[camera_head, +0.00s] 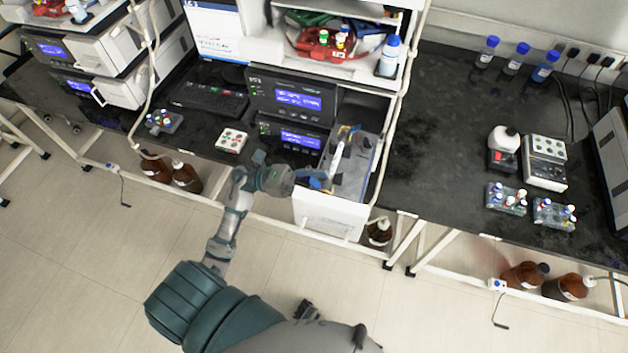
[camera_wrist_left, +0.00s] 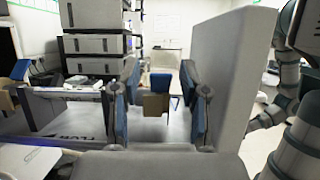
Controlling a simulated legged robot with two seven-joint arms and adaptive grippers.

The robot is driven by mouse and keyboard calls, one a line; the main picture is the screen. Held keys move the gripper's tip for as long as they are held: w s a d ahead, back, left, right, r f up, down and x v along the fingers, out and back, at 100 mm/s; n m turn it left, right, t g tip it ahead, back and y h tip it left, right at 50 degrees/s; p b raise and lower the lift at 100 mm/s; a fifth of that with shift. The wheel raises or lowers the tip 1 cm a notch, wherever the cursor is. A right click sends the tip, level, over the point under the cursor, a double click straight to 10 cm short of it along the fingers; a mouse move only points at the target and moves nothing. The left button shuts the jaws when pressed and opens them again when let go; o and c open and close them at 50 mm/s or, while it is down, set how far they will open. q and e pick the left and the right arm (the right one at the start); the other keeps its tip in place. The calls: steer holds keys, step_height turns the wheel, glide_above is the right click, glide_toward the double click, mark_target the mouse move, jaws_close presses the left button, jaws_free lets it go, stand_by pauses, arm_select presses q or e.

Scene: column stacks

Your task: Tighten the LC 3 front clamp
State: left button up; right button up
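The open column unit (camera_head: 330,213) is a white-fronted drawer pulled out below the stacked instruments in the head view. Inside it lies a pale column (camera_head: 338,152) with a blue part near its end. My left gripper (camera_head: 317,181) is at the drawer's front left edge. In the wrist view, my left gripper (camera_wrist_left: 158,103) has its two blue-padded fingers apart. A tan block with a blue top (camera_wrist_left: 156,104), which looks like a clamp, shows between them with gaps on both sides. A similar blue and tan piece (camera_wrist_left: 14,88) is at the left edge. My right gripper does not show.
Instruments with blue displays (camera_head: 298,96) stand behind the drawer. A tall white panel (camera_wrist_left: 228,75) rises close to the right finger in the wrist view. A vial tray (camera_head: 232,141) sits left of the drawer. Brown bottles (camera_head: 186,177) stand below the bench. The floor in front is clear.

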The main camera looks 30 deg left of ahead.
arm_select(q)
steer(key=shift+a, duration=0.15)
jaws_close()
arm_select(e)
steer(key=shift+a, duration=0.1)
